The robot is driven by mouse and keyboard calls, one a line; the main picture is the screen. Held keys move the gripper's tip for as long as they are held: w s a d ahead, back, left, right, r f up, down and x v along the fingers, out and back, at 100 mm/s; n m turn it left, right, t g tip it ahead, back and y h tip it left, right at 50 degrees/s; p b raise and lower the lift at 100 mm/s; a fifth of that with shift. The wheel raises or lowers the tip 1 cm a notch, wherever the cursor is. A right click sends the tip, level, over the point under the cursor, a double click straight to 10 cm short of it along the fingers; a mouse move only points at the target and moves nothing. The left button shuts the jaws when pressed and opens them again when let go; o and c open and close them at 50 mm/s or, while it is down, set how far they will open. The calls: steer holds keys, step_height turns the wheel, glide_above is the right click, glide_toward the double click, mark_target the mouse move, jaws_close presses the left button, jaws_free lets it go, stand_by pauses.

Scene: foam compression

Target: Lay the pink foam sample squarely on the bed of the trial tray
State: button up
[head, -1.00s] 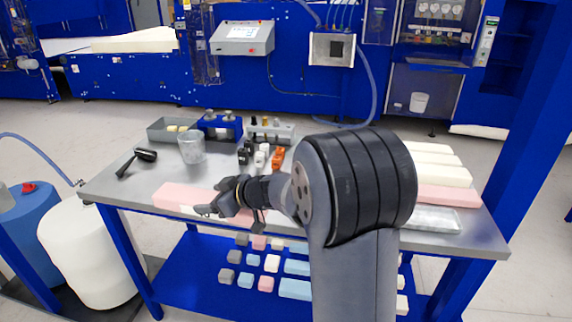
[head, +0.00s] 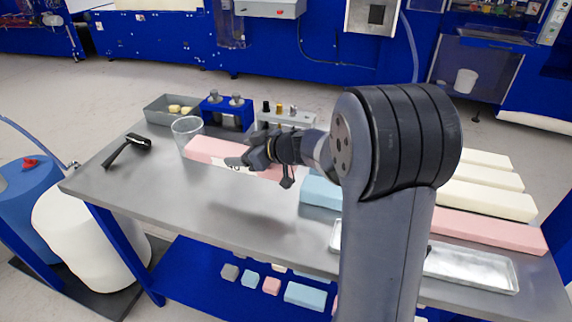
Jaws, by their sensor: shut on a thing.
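The pink foam sample (head: 205,149) is a long bar with a white label on its near side. My gripper (head: 243,161) is shut on it near its middle and holds it apparently above the tabletop, left of the arm. The fingers cover part of the bar. A shallow silver tray (head: 475,270) lies near the table's front right, far to the right of the held bar. My arm hides its middle, and a left corner shows on the other side of the arm. The visible part of its bed looks empty.
On the grey table (head: 150,200), another pink bar (head: 500,232), cream bars (head: 490,200) and a blue bar (head: 318,190) lie to the right. A clear cup (head: 187,130) stands close by the held bar in the picture. A black handled tool (head: 125,148) lies left. The front left is clear.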

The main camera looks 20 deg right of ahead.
step_height(320, 180, down, 9)
steer(key=shift+f+p, duration=0.1)
steer(key=shift+p, duration=0.3)
steer(key=o, duration=1.2)
steer(key=shift+o, duration=0.2)
